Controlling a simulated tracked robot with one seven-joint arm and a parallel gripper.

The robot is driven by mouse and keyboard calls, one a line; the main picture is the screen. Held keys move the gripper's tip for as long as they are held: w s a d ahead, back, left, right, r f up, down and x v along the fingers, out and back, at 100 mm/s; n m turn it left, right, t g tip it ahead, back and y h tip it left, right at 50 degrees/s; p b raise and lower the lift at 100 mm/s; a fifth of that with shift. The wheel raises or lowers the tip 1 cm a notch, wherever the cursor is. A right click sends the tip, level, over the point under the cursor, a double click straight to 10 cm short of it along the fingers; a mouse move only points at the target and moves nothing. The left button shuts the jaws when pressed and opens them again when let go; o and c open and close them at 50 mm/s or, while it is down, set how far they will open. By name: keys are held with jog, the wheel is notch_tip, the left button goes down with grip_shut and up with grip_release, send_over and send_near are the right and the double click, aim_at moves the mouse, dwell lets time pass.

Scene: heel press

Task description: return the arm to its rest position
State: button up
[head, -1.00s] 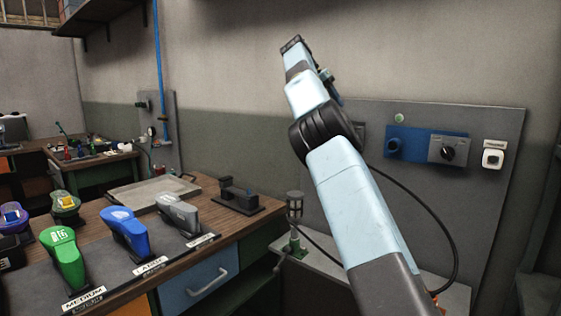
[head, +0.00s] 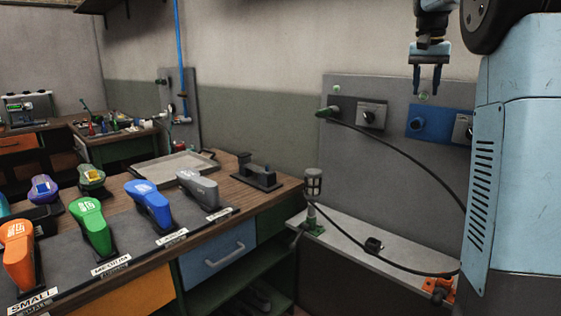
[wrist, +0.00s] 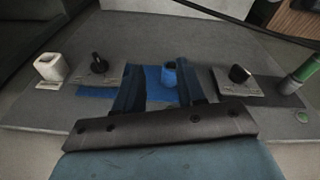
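My gripper (head: 429,78) hangs fingers-down in the upper right of the head view, in front of the wall panel. Its two dark fingers are apart with nothing between them. In the wrist view my gripper (wrist: 157,92) is also open and empty, with the panel's blue socket (wrist: 169,74) seen beyond the fingers. A large pale blue part of my arm fills the right side of the head view and hides part of the panel.
The grey wall panel (head: 350,182) carries a blue plate (head: 440,123), knobs and a plugged-in black cable (head: 400,158). A low ledge (head: 375,232) lies below it. The wooden bench (head: 225,208) at left holds several coloured tools and a tray (head: 170,168).

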jog(key=s+a+f+n+t, duration=0.1)
jog(key=s+a+f, duration=0.4)
jog(key=s, duration=0.5)
jog(key=s+a+f+n+t+y, duration=0.1)
jog(key=s+a+f+n, duration=0.1)
jog(key=s+a+f, duration=0.3)
jog(key=s+a+f+n+t, duration=0.2)
jog(key=s+a+f, duration=0.3)
jog(key=s, duration=1.2)
notch_tip(320, 180, down, 5)
jog(key=shift+s+r+y, duration=0.2)
jog(key=shift+y, duration=0.1)
